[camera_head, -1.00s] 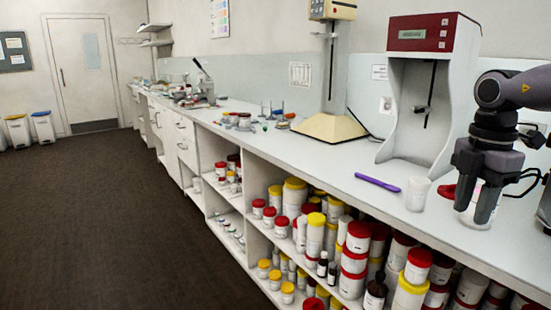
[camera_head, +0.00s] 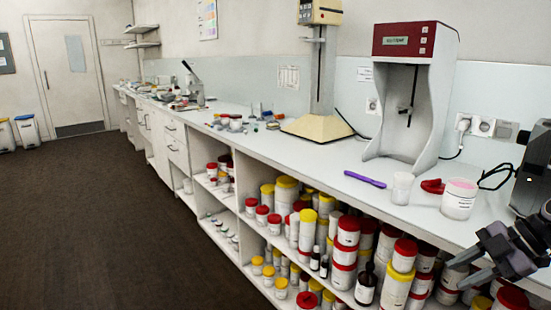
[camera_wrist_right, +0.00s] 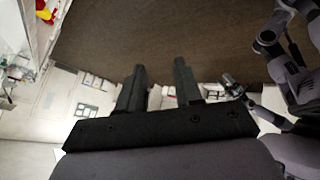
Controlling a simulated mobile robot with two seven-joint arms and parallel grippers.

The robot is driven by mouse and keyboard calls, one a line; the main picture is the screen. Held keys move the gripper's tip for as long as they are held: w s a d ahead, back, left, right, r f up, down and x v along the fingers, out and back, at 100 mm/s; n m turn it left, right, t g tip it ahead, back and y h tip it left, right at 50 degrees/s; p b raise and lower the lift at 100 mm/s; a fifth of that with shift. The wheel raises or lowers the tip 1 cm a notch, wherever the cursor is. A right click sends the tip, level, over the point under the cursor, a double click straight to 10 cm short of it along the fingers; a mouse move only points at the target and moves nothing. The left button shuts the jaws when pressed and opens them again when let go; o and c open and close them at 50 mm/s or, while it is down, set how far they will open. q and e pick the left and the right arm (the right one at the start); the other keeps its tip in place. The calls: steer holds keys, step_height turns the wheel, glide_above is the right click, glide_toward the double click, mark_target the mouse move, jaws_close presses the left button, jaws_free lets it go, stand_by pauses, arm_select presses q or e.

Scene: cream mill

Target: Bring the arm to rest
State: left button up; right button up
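My right gripper (camera_head: 462,270) is at the lower right in the head view, in front of the bench edge, with its fingers apart and nothing between them. Its two dark fingers also show spread in the right wrist view (camera_wrist_right: 158,90), with brown floor beyond. Another arm of mine, with what looks like the left gripper (camera_wrist_right: 232,87), shows at the right of the wrist view; its fingers are too small to read. A white jar with a label and pinkish contents (camera_head: 459,199) stands upright and lidless on the bench, apart from the right gripper.
On the bench (camera_head: 345,158) are a red lid (camera_head: 433,186), a clear cup (camera_head: 402,188), a purple spatula-like tool (camera_head: 365,180) and a red-topped mixing machine (camera_head: 414,95). Shelves below hold several lidded jars. A dark box (camera_head: 535,170) stands at the right edge. Floor at left is clear.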

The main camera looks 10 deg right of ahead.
steer(key=s+a+f+m+t+h+p, duration=0.1)
steer(key=s+a+f+m+t, duration=0.3)
steer(key=f, duration=0.5)
steer(key=s+a+f+m+t+h+p, duration=0.1)
steer(key=s+a+f+m+t+p, duration=0.1)
steer(key=s+f+m+t, duration=0.45)
steer(key=s+a+f+m+g+h, duration=0.1)
steer(key=s+a+f+m+g, duration=0.1)
steer(key=a, duration=0.7)
steer(key=s+a+f+m+g+h+p, duration=0.1)
steer(key=s+a+f+m+g, duration=0.1)
steer(key=a, duration=0.8)
step_height(320, 180, down, 3)
steer(key=shift+s+r+m+h, duration=0.2)
steer(key=shift+s+m+h, duration=0.1)
steer(key=shift+m, duration=0.25)
steer(key=shift+g, duration=0.25)
